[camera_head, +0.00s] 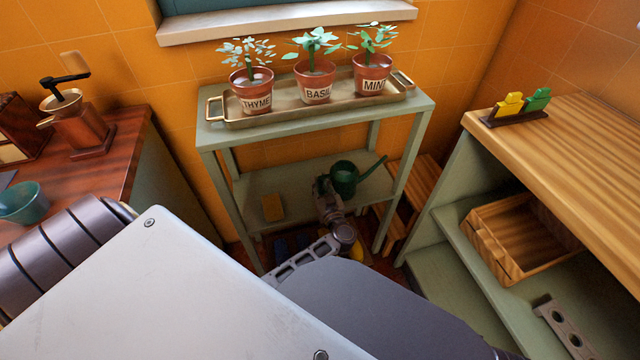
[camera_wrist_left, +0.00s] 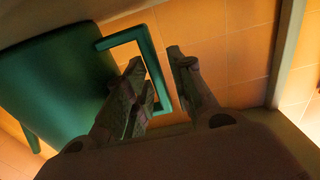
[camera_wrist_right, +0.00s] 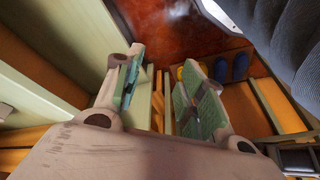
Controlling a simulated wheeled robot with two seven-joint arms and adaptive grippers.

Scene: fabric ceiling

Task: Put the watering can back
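The green watering can (camera_head: 343,178) is upright at the lower shelf of the green plant stand, its spout pointing right. I cannot tell whether its base touches the shelf. My left gripper (camera_head: 323,185) is at the can's left side. In the left wrist view the can's body (camera_wrist_left: 55,85) fills the left, and its square handle (camera_wrist_left: 150,55) passes between the spread fingers of my left gripper (camera_wrist_left: 156,58). Gaps show beside the handle bar. My right gripper (camera_wrist_right: 162,75) is open and empty in its wrist view, its fingers well apart.
A tray (camera_head: 290,112) with potted thyme, basil and mint stands on the stand's top (camera_head: 420,105). A wooden counter (camera_head: 570,140) with a crate (camera_head: 500,250) below is at right. Blue slippers (camera_wrist_right: 230,67) are on the floor.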

